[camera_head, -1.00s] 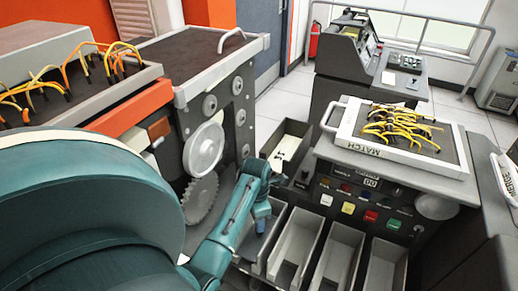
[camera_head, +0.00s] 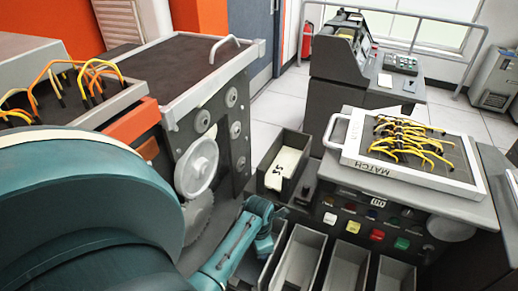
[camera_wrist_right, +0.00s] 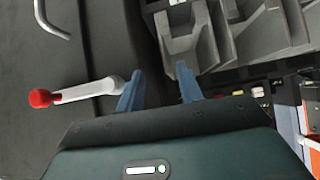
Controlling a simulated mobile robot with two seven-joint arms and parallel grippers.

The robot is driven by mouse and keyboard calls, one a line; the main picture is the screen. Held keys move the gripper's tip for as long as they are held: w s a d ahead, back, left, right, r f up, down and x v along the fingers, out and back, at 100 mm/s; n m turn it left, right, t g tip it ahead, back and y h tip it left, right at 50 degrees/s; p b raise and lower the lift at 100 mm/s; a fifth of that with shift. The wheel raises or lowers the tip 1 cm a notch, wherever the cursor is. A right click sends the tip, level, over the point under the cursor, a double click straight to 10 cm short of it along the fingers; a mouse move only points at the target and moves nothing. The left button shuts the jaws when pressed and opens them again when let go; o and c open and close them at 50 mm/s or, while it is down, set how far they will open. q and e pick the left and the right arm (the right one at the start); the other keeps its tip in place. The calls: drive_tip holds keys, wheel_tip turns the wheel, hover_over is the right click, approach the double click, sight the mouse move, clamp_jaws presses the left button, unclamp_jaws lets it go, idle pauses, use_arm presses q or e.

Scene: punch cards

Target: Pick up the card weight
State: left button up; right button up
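I cannot pick out the card weight for sure. A pale block or stack (camera_head: 286,168) with a small dark mark lies in a dark open tray (camera_head: 262,182) in the head view; whether it is cards or the weight is unclear. My left arm reaches in from the lower left, with its hand (camera_head: 266,238) low beside the tray and the grey pockets; its fingertips cannot be made out. My right gripper (camera_wrist_right: 160,88) shows in the right wrist view with two blue fingers apart and nothing between them. The right arm is not discernible in the head view.
Grey pockets (camera_head: 300,258) stand in a row below the tray. A plugboard marked MATCH (camera_head: 420,165) lies on the machine at right. In the right wrist view, a white lever with a red knob (camera_wrist_right: 42,98) lies left of the fingers, and grey slotted parts (camera_wrist_right: 225,35) lie beyond.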

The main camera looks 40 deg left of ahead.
use_arm(q)
drive_tip(key=shift+f, duration=0.65)
drive_tip(key=shift+c, duration=0.4)
drive_tip(key=shift+r, duration=0.1)
clamp_jaws()
